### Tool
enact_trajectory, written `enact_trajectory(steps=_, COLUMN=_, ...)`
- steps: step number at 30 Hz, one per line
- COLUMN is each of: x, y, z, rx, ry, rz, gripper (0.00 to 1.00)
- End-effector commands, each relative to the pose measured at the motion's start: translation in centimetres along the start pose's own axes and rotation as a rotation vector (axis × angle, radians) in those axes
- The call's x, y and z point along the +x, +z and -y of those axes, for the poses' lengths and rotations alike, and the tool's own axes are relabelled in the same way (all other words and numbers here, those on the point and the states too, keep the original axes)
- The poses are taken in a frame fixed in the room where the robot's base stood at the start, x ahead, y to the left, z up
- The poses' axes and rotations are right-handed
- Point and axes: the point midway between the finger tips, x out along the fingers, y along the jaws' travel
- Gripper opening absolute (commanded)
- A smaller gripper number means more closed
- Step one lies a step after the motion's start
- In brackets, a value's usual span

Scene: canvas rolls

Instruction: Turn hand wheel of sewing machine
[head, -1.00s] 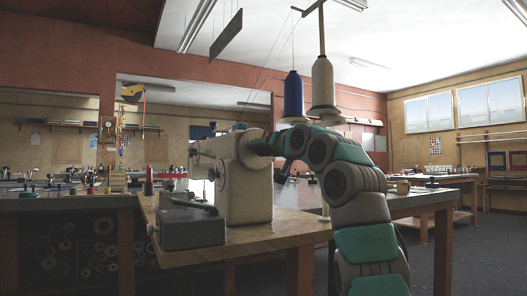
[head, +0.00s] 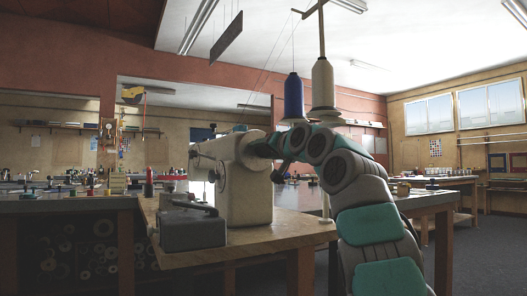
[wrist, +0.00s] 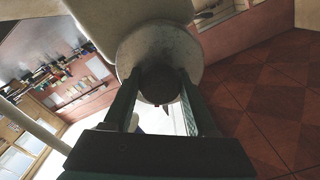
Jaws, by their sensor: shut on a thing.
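The cream sewing machine (head: 243,185) stands on a wooden table, with its arm reaching to the left. In the wrist view its pale round hand wheel (wrist: 190,50) has a dark round knob or hub (wrist: 160,83) at its middle. My gripper (wrist: 158,92) has one finger on each side of this dark part and is shut on it. In the head view my gripper (head: 266,147) is at the upper right of the machine, and my arm largely hides the wheel there.
A grey box (head: 192,229) sits on the wooden table (head: 270,239) in front of the machine. A blue thread cone (head: 293,97) and a cream cone (head: 322,84) stand above and behind my arm. Open floor (head: 465,262) lies at the right.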

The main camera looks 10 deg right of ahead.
Motion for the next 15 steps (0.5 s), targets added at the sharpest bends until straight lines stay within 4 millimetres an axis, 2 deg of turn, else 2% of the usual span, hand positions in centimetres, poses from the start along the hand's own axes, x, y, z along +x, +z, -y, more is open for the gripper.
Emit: enact_trajectory(steps=15, x=0.05, y=0.16, z=0.06, rx=0.066, ry=-0.002, rz=0.004, gripper=0.01)
